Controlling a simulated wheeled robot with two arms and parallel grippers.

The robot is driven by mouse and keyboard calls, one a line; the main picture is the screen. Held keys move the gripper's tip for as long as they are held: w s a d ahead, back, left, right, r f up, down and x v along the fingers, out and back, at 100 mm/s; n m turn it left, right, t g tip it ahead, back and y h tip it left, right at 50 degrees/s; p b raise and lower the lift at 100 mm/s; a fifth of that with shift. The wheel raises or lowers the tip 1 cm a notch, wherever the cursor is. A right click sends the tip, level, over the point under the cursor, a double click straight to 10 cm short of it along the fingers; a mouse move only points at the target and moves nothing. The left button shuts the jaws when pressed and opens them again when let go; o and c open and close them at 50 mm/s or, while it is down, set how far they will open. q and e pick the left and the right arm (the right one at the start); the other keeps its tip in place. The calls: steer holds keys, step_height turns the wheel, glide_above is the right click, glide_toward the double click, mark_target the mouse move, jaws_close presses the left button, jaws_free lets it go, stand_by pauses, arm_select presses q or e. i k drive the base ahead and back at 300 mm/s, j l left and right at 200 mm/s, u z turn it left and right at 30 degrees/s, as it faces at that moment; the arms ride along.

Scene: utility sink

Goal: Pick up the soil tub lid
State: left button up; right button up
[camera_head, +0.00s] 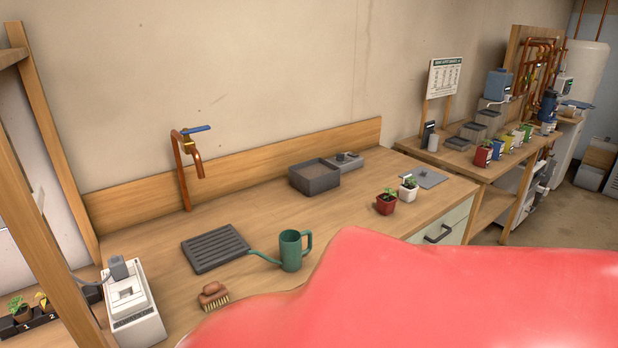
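An open grey tub (315,177) with brown soil-like contents stands on the wooden counter near the back wall. A thin flat grey square plate (424,178) with a small raised part on top lies on the counter to the right of the tub, behind the white potted plant (408,189). It looks like the tub's lid, but it is too small to be certain. Neither of my grippers shows in the head view.
A low grey box (345,161) adjoins the tub. A red potted plant (387,202), green watering can (291,250), slatted grey tray (215,248), brush (213,295) and copper tap (187,165) stand around. A large blurred red shape close to the camera hides the lower right.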

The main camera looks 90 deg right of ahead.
mark_target(427, 179)
steer(key=z, duration=2.75)
